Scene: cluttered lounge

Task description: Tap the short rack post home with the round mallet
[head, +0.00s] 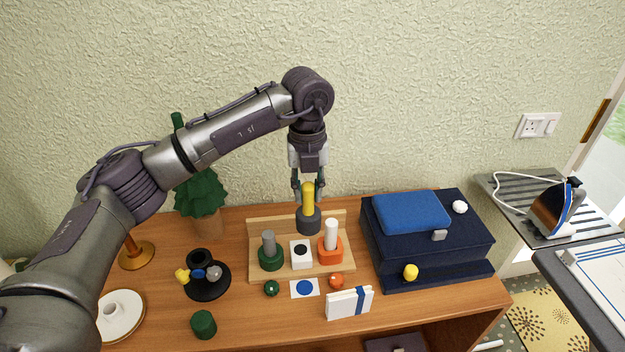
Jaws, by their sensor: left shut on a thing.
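My left gripper (308,190) points straight down and is shut on the yellow handle of the round mallet (308,222). The mallet is upright, its dark grey round head low over the back middle of the wooden rack (300,277). I cannot tell whether the head touches anything. On the rack stand a grey post (268,243) in a green base, a white block (302,257) with a black round top, and a white post (331,234) in an orange base. I cannot tell for certain which is the short post. My right gripper is out of view.
A dark blue case (430,240) stands right of the rack, and a white box with a blue band (349,302) in front. A black stand (207,281), a green cylinder (203,324) and a potted plant (203,200) are left. Small balls and a blue-dot card (305,289) lie before the rack.

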